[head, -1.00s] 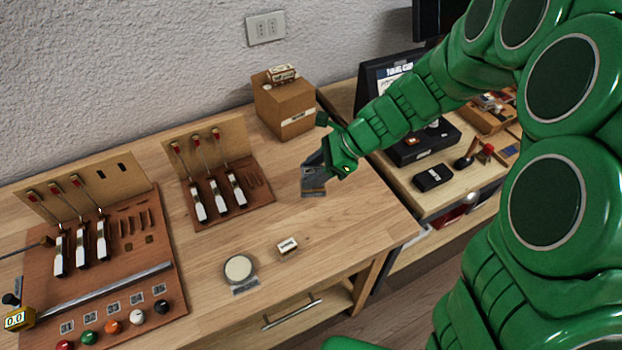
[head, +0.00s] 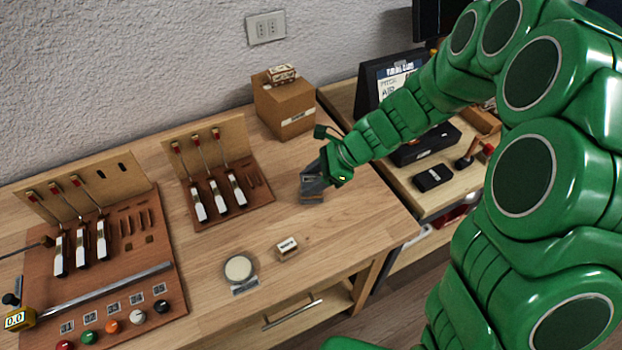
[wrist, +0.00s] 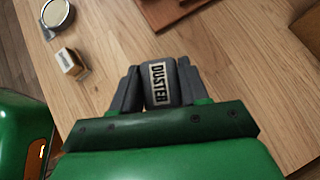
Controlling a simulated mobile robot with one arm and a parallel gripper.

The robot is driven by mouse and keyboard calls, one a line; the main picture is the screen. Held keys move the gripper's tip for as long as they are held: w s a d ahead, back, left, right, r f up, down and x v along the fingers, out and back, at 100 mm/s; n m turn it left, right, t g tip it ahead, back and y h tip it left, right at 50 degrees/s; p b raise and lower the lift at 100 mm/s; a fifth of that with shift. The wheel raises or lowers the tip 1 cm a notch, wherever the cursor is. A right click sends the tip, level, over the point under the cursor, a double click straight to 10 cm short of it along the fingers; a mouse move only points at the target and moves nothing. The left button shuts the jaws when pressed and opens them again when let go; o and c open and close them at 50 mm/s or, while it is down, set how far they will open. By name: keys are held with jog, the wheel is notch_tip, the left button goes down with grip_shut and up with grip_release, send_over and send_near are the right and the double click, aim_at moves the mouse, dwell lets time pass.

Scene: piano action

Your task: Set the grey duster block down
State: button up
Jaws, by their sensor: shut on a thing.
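The grey duster block (wrist: 159,72), with a white DUSTER label, sits between the fingers of my gripper (wrist: 158,82) in the wrist view. The gripper is shut on it. In the head view my gripper (head: 313,183) is over the bare wood of the workbench (head: 350,225), right of the middle rack. The block (head: 311,198) shows there only in part, below the fingers. It is low over the bench top; I cannot tell whether it touches the wood.
A brown rack (head: 255,205) with several white-headed hammers stands left of the gripper. A cardboard box (head: 285,108) stands behind. A small labelled box (head: 287,248) and a round pale dish (head: 239,268) lie in front. Bench to the right and front is clear.

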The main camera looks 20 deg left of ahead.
jog(key=o, duration=1.1)
jog(key=shift+f, duration=0.1)
jog(key=v, duration=1.2)
jog(key=s+d+r+n+h, duration=0.2)
jog(key=s+d+n, duration=0.2)
jog(key=s+d, duration=0.4)
jog(key=s+d+r+n+t+h, duration=0.1)
jog(key=s+d+r+n+h, duration=0.2)
jog(key=s, duration=0.7)
jog(key=s+d+r+n+h, duration=0.3)
jog(key=s+d+n, duration=0.3)
jog(key=d, duration=0.6)
jog(key=shift+s+d+r+t, duration=0.1)
jog(key=shift+s+d+t, duration=0.05)
jog(key=shift+s, duration=0.55)
jog(key=shift+s+d+r+t, duration=0.1)
jog(key=shift+s+d+t, duration=0.1)
jog(key=shift+s, duration=0.5)
